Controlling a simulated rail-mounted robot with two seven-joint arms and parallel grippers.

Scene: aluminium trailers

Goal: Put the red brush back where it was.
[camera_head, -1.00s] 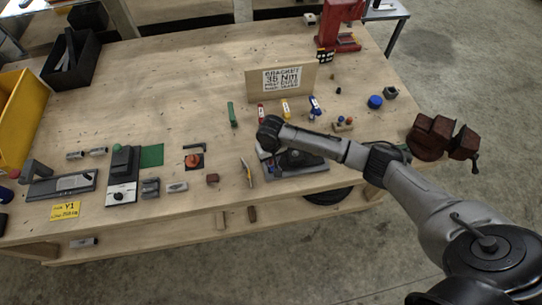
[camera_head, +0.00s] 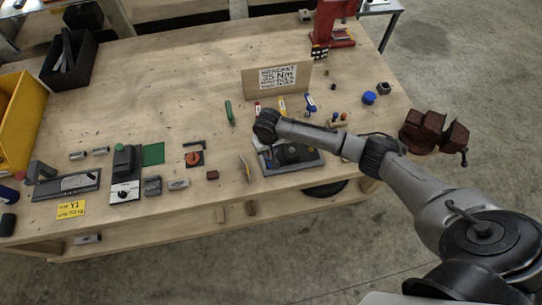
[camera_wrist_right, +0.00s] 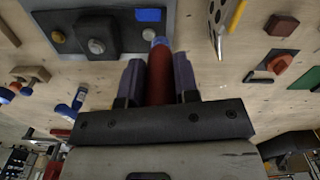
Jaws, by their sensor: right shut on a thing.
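In the right wrist view my right gripper (camera_wrist_right: 158,78) is shut on a red, rounded handle (camera_wrist_right: 160,85), which I take to be the red brush. Its pale blue end points away from the palm, near the edge of a grey tray (camera_wrist_right: 164,8). In the head view the wrist of my right arm (camera_head: 266,126) hangs over the bench at the left rear corner of this tray (camera_head: 310,167). The fingers and the brush are hidden there. Another red-ended item (camera_head: 257,108) lies just behind the wrist. My left gripper is not in view.
A yellow-ended item (camera_head: 282,104) and a blue one (camera_head: 310,103) lie before the bracket sign (camera_head: 277,78). A yellow-edged tool (camera_head: 244,168) lies left of the tray. A brown vise (camera_head: 433,132) stands at the right edge.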

